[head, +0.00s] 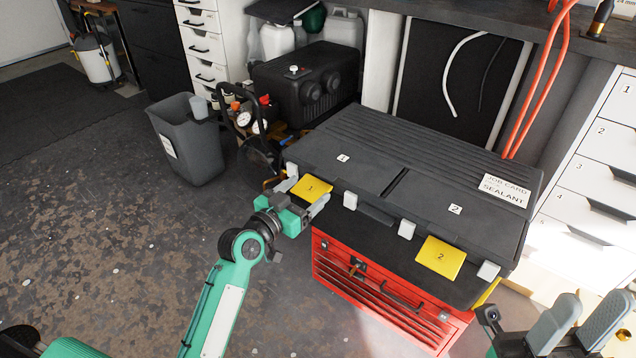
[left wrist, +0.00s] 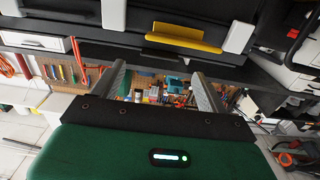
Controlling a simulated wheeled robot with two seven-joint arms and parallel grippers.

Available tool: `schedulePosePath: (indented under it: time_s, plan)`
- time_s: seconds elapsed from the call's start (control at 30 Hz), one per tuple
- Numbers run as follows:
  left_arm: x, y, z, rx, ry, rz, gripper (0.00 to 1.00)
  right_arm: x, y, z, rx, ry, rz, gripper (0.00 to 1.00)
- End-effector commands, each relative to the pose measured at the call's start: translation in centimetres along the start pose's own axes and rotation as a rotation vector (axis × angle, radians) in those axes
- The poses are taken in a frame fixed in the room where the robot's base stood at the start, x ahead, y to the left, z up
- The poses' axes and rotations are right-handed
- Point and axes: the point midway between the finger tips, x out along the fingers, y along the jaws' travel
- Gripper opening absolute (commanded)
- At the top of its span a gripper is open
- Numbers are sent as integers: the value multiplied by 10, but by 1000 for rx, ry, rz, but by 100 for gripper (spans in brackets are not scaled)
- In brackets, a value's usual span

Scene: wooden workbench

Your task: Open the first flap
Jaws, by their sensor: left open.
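A black case (head: 440,150) has two lids side by side, flap 1 (head: 350,150) on the left and flap 2 (head: 455,205) on the right; both lie shut. Yellow tab 1 (head: 312,188) and yellow tab 2 (head: 440,257) stick out at the front edge, between pale latches. My left gripper (head: 306,194) is open at tab 1, its fingers toward the case front. In the left wrist view a yellow tab (left wrist: 185,38) lies beyond the spread fingers (left wrist: 160,85); contact cannot be told. My right gripper (head: 596,302) is open and empty at the lower right.
The case stands on a red tool chest (head: 385,300). A grey bin (head: 190,140) and a black machine (head: 305,80) stand to the left. White drawers (head: 600,150) and orange hoses (head: 540,90) are at right.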

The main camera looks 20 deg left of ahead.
Motion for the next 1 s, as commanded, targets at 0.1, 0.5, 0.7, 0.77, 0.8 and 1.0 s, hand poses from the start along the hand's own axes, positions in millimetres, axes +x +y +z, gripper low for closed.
schedulePosePath:
  time_s: [0.1, 0.5, 0.7, 0.77, 0.8, 1.0]
  plan:
    - [20, 0, 1, -2, 3, -1, 76, 0, 0, -1, 0, 15, -3, 36]
    - [52, 0, 0, 0, 0, -1, 76, 4, 0, 0, -1, 34, -10, 36]
    - [53, 0, 0, 0, 0, -1, 76, 5, 0, -1, -2, 38, -7, 36]
    - [53, 0, 0, 0, 0, 0, 74, 5, 0, -1, -2, 38, -5, 36]
    - [52, 0, 0, 0, 0, 0, 67, 5, 0, -1, -2, 38, -4, 36]
    - [52, 0, 0, 0, 0, 0, 27, 4, 0, -1, -2, 37, -2, 36]
